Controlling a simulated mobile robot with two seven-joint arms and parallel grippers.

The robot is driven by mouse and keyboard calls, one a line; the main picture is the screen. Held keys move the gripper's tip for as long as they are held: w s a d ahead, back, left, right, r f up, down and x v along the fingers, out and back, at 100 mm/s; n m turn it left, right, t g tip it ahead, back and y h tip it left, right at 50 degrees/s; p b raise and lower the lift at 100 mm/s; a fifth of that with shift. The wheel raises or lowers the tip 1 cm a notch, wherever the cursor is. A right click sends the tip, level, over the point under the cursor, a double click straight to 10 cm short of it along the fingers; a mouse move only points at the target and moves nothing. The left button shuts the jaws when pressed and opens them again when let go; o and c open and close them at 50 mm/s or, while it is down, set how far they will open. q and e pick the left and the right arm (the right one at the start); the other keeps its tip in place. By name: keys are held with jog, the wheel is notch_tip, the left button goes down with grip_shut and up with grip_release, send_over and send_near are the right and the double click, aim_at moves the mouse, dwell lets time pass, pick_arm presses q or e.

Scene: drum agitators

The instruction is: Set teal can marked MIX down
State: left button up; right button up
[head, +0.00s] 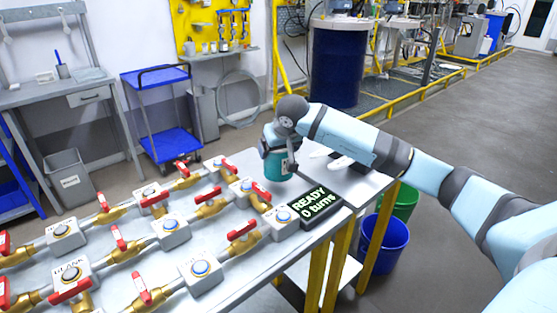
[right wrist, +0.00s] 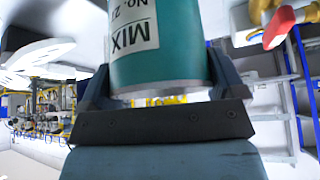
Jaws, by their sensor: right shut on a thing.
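The teal can (head: 278,165) is at the far right part of the metal table (head: 345,185), in my right gripper (head: 283,150). In the right wrist view the can (right wrist: 180,45) fills the space between the two fingers of my right gripper (right wrist: 160,90), and its white label reads MIX. The fingers are shut around its sides. The can looks upright in the head view; whether its base touches the table I cannot tell. My left gripper is not in view.
A display box (head: 316,203) reading READY 0 turns stands close in front of the can. Rows of brass valves with red handles (head: 243,231) and button boxes (head: 200,271) fill the table's left. A white flat piece (head: 341,162) lies right of the can. Buckets (head: 384,243) stand below.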

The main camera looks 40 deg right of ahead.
jog(key=shift+f, duration=1.8)
jog(key=shift+f, duration=0.15)
jog(key=o, duration=0.9)
jog(key=shift+c, duration=0.2)
